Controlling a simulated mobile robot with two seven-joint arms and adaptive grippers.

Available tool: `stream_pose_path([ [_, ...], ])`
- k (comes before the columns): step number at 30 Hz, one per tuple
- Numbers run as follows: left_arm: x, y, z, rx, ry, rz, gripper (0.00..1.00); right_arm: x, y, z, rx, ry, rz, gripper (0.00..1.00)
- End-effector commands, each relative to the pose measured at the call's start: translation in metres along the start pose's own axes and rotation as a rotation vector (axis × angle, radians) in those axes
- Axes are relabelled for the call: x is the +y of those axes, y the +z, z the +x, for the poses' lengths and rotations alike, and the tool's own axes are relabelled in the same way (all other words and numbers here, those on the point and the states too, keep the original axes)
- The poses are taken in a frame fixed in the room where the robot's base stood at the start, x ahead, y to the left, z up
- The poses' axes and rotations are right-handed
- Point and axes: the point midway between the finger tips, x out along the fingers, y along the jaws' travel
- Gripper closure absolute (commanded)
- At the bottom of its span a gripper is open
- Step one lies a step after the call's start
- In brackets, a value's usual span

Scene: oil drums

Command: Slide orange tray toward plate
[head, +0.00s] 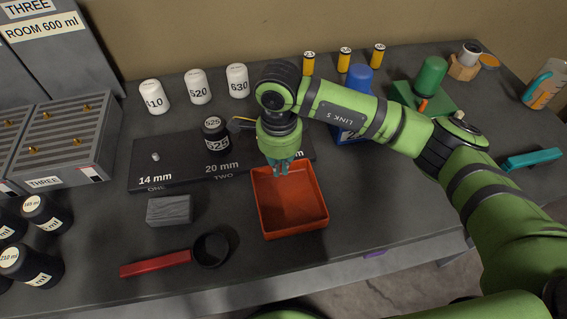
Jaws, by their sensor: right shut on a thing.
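The orange tray (263,222) is a square, shallow, empty tray on the dark table, right of the middle. The plate (180,168) is a long black board behind and to the left of the tray, marked 14 mm ONE and 20 mm TWO. The tray's far edge is close to the plate's right front part; the arm and fingers hide whether they touch. My right gripper (279,168) points down at the tray's far rim, its teal fingers shut on that rim. My left gripper is not in view.
A black jar (214,134) marked S25 stands on the plate. A grey block (169,211), a red-handled black scoop (211,250) and dark jars (42,212) lie left of the tray. White jars (197,87) stand behind. Table right of the tray is clear.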

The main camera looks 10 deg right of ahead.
Motion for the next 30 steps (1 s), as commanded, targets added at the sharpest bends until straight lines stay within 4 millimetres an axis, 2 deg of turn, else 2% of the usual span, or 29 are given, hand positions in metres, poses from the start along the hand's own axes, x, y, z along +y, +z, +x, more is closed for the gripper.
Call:
stream_pose_path([
  [4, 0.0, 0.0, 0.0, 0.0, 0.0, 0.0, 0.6, -0.004, 0.002, -0.003, -0.008, -0.015, 0.002, 1.0],
  [5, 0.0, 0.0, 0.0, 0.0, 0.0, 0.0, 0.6, -0.004, 0.002, -0.003, -0.008, -0.015, 0.002, 0.8],
  [6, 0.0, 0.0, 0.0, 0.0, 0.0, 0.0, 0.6, -0.004, 0.002, -0.003, -0.008, -0.015, 0.002, 0.64],
  [23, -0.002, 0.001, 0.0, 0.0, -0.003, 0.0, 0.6, -0.002, 0.0, -0.005, -0.003, -0.008, 0.001, 0.64],
  [26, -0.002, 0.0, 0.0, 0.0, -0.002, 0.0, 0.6, -0.003, 0.001, -0.016, -0.004, -0.01, 0.002, 0.64],
  [30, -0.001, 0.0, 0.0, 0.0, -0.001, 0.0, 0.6, -0.003, 0.001, -0.044, -0.004, -0.013, 0.001, 0.64],
])
